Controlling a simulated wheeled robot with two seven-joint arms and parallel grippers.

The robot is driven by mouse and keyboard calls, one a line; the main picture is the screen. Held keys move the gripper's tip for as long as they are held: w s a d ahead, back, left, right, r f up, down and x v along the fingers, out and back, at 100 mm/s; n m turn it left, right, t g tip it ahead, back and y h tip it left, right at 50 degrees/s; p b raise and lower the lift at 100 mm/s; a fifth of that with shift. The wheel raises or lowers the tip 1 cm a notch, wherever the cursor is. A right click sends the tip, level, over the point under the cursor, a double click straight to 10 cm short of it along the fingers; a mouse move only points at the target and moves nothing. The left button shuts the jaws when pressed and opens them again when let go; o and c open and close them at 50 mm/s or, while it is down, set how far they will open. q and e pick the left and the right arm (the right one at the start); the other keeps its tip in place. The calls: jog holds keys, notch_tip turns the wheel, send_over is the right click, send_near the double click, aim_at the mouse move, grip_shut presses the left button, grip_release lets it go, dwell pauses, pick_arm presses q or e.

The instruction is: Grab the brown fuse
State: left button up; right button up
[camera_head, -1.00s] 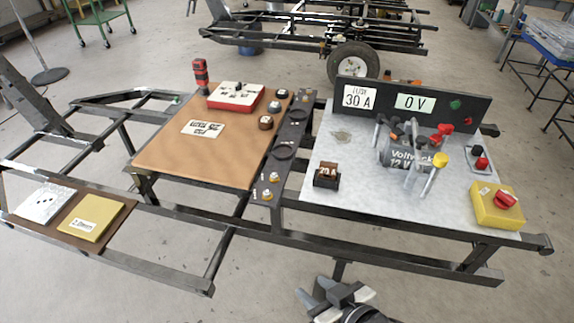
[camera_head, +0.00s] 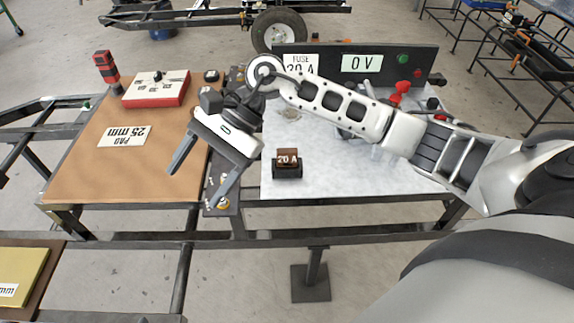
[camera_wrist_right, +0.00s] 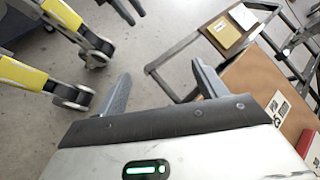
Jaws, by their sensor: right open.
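The brown fuse (camera_head: 287,160), a small block labelled 20 A in a black holder, stands on the grey metal plate (camera_head: 330,188) in the head view. My right gripper (camera_head: 193,188) is open and empty. In the head view it appears left of the fuse, over the edge of the brown board, with its fingers pointing down and left, apart from the fuse. The right wrist view also shows its two spread fingers (camera_wrist_right: 161,75) with nothing between them; the fuse is not visible there. My left gripper is in neither current view.
My right forearm crosses the plate and hides much of the battery area. Behind it stands a dark panel (camera_head: 430,62) with a 0 V sign. A brown board (camera_head: 120,175) with a red box (camera_head: 157,92) lies left. The plate's front right is clear.

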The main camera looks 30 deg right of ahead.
jog(key=w+d+n+t+h, duration=0.1)
jog(key=w+d+n+h, duration=0.15)
jog(key=d, duration=0.45)
jog(key=w+d+n+h, duration=0.1)
jog(key=w+d+h, duration=0.1)
jog(key=d+h, duration=0.3)
notch_tip(320, 180, up, 3)
jog(key=n+h+b, duration=0.1)
jog(key=h, duration=0.2)
send_over(287, 150)
jog(key=shift+t, duration=0.3)
jog(key=f, duration=0.9)
jog(key=shift+s+a+f, duration=0.15)
jog(key=shift+a+f, duration=0.05)
jog(key=shift+f, duration=0.05)
jog(key=shift+d+f, duration=0.15)
jog(key=shift+f, duration=1.35)
jog(key=shift+d+f, duration=0.1)
jog(key=shift+f, duration=1.4)
jog(key=shift+c, duration=0.3)
jog(key=c, duration=1)
